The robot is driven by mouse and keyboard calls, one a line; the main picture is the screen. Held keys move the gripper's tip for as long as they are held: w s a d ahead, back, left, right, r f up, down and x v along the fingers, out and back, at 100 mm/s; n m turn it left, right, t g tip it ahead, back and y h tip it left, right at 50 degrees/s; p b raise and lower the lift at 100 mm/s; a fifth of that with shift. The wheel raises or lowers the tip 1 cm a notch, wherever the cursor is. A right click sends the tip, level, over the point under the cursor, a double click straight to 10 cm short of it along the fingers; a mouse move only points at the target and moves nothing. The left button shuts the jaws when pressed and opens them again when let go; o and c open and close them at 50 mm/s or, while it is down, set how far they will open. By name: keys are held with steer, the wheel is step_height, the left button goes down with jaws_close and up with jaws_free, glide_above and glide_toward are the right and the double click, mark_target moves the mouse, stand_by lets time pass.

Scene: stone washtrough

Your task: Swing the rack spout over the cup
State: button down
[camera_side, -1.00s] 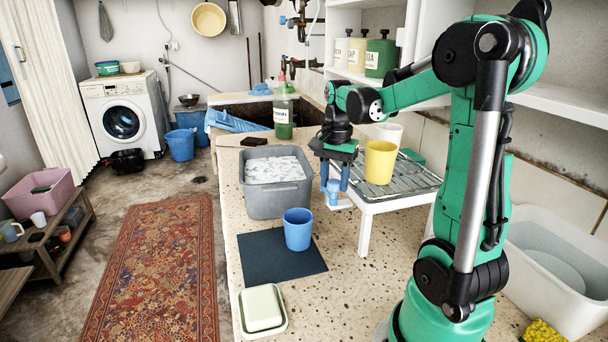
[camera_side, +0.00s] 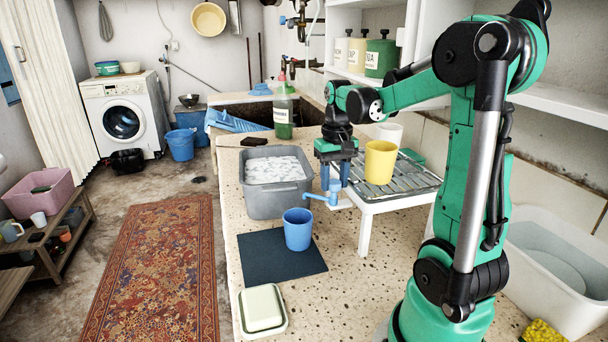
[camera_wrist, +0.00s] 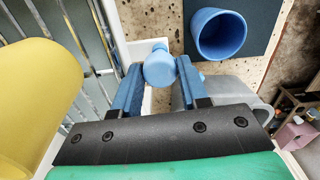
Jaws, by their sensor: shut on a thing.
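The blue spout (camera_side: 334,198) sits at the near left corner of the white rack (camera_side: 385,204). Its thin arm points left, with its end near the blue cup's back rim in the side view. My gripper (camera_side: 335,180) is shut on the spout's knob, which shows between the fingers (camera_wrist: 158,66) in the wrist view (camera_wrist: 160,68). The blue cup (camera_side: 298,231) stands upright and empty on a dark mat (camera_side: 262,258); it also shows in the wrist view (camera_wrist: 220,36).
A yellow cup (camera_side: 380,163) and a white cup (camera_side: 390,132) stand on the rack. A grey basin of suds (camera_side: 276,200) is behind the blue cup. A green bottle (camera_side: 283,115) stands farther back. A soap dish (camera_side: 262,310) lies at the front.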

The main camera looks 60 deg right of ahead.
steer(key=n, duration=0.4)
steer(key=shift+n, duration=2.2)
steer(key=c, duration=0.7)
jaws_free()
steer(key=shift+c, duration=0.2)
steer(key=shift+r, duration=2.85)
